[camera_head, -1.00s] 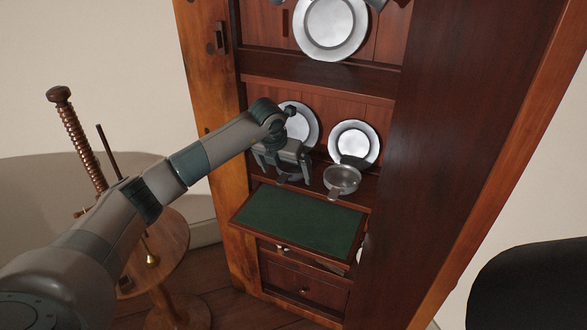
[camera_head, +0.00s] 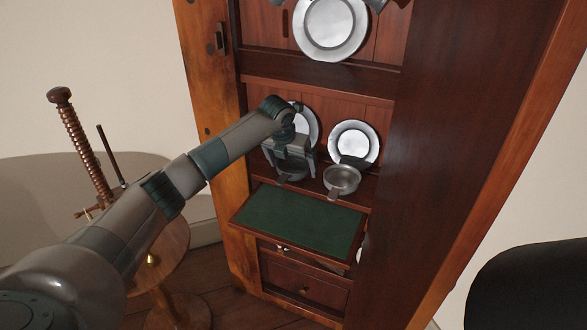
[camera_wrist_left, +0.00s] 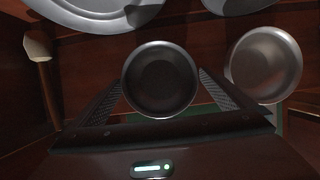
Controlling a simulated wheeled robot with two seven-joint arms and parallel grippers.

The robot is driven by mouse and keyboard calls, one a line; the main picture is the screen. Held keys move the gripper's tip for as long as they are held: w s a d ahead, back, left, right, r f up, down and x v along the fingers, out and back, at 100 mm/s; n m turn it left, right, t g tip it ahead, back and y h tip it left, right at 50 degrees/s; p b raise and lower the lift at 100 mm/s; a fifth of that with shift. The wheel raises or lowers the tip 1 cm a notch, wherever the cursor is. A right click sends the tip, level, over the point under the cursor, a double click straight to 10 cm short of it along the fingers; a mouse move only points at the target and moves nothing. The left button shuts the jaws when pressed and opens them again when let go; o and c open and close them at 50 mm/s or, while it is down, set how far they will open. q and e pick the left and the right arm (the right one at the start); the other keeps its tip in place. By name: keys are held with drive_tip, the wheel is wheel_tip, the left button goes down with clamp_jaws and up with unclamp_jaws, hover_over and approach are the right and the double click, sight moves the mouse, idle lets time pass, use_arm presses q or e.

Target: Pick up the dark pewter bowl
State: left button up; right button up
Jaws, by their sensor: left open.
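The dark pewter bowl (camera_wrist_left: 160,82) shows from above in the left wrist view, round and empty inside. It also shows in the head view (camera_head: 291,171) on the lower shelf, partly hidden by my left gripper (camera_head: 291,163). My left gripper is open, with one finger on each side of the bowl in the wrist view (camera_wrist_left: 160,80). I cannot tell whether the fingers touch it. My right gripper is not in view.
A lighter pewter bowl (camera_head: 341,180) with a handle sits close to the right. Pewter plates (camera_head: 354,142) lean against the shelf back. A green-topped panel (camera_head: 300,223) juts out below the shelf. A round wooden table (camera_head: 165,252) stands at the left.

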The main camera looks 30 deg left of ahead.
use_arm(q)
drive_tip(key=c, duration=0.9)
drive_tip(key=shift+c, duration=1.3)
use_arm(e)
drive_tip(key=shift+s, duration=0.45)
use_arm(q)
drive_tip(key=shift+r, duration=0.8)
drive_tip(key=s, duration=0.6)
drive_tip(key=s+b, duration=0.1)
drive_tip(key=s, duration=0.5)
drive_tip(key=s+d, duration=0.1)
drive_tip(key=s, duration=0.5)
drive_tip(key=shift+b, duration=0.35)
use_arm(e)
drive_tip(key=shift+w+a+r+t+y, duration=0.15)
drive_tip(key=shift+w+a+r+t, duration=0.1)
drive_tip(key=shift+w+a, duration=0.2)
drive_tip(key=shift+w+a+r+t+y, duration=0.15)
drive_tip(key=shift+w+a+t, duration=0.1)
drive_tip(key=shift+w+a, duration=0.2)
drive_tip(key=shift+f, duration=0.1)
